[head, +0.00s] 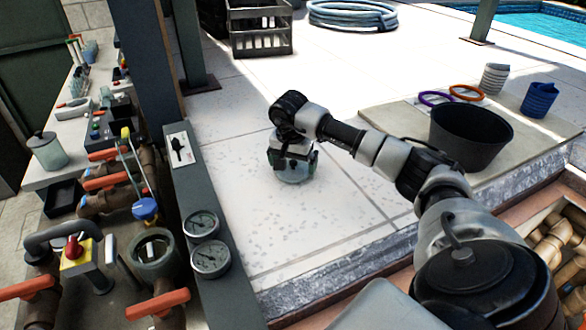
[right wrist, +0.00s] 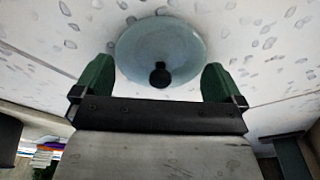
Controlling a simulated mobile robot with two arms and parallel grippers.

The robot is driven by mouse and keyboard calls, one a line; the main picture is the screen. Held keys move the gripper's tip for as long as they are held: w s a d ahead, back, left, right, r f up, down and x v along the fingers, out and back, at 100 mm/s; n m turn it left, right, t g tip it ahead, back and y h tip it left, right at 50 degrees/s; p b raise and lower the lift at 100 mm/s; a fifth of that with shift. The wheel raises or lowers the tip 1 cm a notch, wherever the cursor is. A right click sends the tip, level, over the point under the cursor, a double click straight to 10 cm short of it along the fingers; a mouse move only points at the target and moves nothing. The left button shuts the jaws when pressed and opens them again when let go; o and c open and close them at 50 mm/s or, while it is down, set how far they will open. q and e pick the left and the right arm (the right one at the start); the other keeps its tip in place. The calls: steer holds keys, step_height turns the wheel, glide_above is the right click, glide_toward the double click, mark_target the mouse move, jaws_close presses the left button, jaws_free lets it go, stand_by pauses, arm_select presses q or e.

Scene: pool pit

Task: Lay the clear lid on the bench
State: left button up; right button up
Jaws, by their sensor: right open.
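The clear lid (right wrist: 180,45) is a round, pale blue-green disc with a dark knob in the right wrist view. It appears to lie on the speckled pale paving. In the head view the lid (head: 293,178) shows partly below my right gripper (head: 292,158), which hides the rest. My right gripper (right wrist: 157,82) is open, its green fingers apart on either side of the knob, with nothing held. The bench (head: 38,183) is the pale worktop at the left of the head view. My left gripper is not in view.
Pipes with orange handles, an open-topped pump pot (head: 154,262) and two gauges (head: 202,225) stand between bench and paving. A grey jar (head: 47,152) and tools occupy the bench. A black bucket (head: 469,137) stands at right. Paving around the lid is clear.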

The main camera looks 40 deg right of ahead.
steer(key=c, duration=0.6)
steer(key=shift+r, duration=0.15)
steer(key=shift+r+b, duration=0.3)
steer(key=shift+r, duration=0.3)
step_height(320, 180, up, 3)
steer(key=shift+f+b, duration=0.1)
steer(key=shift+b, duration=0.5)
steer(key=shift+s+d+r+b, duration=0.5)
steer(key=shift+s+r, duration=0.65)
steer(key=shift+s, duration=0.75)
steer(key=shift+s+d+r+b, duration=0.25)
steer(key=shift+s+r+b, duration=0.3)
steer(key=shift+s+r, duration=1)
steer(key=shift+s+d+r+b, duration=0.4)
steer(key=shift+s+r+b, duration=0.25)
steer(key=shift+s, duration=1.65)
